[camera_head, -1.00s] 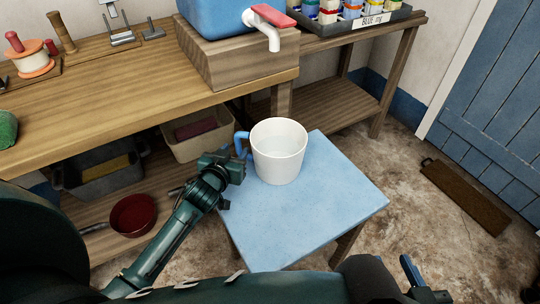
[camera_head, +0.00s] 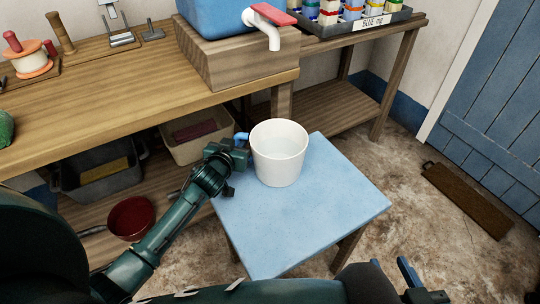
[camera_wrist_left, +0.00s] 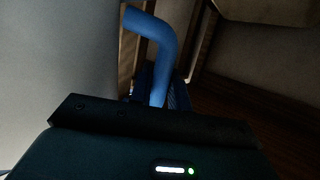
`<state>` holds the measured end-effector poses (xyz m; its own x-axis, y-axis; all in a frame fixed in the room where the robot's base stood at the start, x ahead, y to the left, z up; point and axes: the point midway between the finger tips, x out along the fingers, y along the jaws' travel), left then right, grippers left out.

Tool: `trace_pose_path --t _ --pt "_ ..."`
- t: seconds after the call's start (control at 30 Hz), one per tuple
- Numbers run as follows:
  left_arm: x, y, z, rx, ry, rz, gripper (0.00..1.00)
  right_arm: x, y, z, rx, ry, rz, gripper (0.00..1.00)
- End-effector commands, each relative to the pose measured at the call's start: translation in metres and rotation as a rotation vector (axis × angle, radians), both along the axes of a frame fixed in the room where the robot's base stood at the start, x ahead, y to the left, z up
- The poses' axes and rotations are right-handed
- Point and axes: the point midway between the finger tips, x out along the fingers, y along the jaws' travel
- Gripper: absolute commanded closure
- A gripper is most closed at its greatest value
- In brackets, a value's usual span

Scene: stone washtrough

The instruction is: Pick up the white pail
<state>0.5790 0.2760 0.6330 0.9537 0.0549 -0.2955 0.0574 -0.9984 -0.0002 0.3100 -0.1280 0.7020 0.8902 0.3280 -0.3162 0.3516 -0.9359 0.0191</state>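The white pail (camera_head: 279,155) stands upright on the blue-topped small table (camera_head: 300,225), with a blue handle (camera_head: 241,137) on its left side. My left gripper (camera_head: 238,155) is at the handle, close to the pail's left wall, and hides most of the handle. In the left wrist view the blue handle (camera_wrist_left: 160,55) runs down behind the dark gripper edge, with the pale pail wall (camera_wrist_left: 60,60) at left.
A wooden workbench (camera_head: 130,90) stands behind and left, carrying a blue tank with a red-and-white tap (camera_head: 270,22). A bin (camera_head: 195,140) and a red pan (camera_head: 131,217) sit on its lower shelf. The tabletop right and front of the pail is clear.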

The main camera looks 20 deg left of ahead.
Motion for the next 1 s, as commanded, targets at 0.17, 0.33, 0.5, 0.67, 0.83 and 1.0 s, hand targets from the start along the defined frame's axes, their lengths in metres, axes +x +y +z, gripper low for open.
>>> trace_pose_path --t 0.17,0.33,0.5,0.67,0.83,1.0 --pt "-0.0001 -0.0002 -0.0002 0.000 0.000 0.000 0.97 -0.0001 0.0002 0.0001 0.000 0.000 0.001 0.64" --pt "-0.0002 -0.0002 -0.0001 0.000 0.000 0.000 1.00 -0.0008 0.0002 -0.0002 0.001 0.001 0.001 0.64" --pt "-0.0003 -0.0003 -0.0002 0.000 0.000 0.000 1.00 -0.0028 0.0003 -0.0017 0.001 0.008 0.001 0.64" --pt "-0.0003 -0.0003 -0.0002 0.000 0.000 0.000 1.00 -0.0042 0.0002 -0.0027 0.002 0.011 0.000 0.64" --pt "-0.0003 -0.0003 -0.0003 0.000 0.001 0.000 1.00 -0.0041 0.0001 -0.0025 0.002 0.011 0.000 0.64" --pt "-0.0003 -0.0003 -0.0003 0.000 0.001 0.000 1.00 -0.0039 0.0000 -0.0023 0.001 0.010 0.000 0.64"
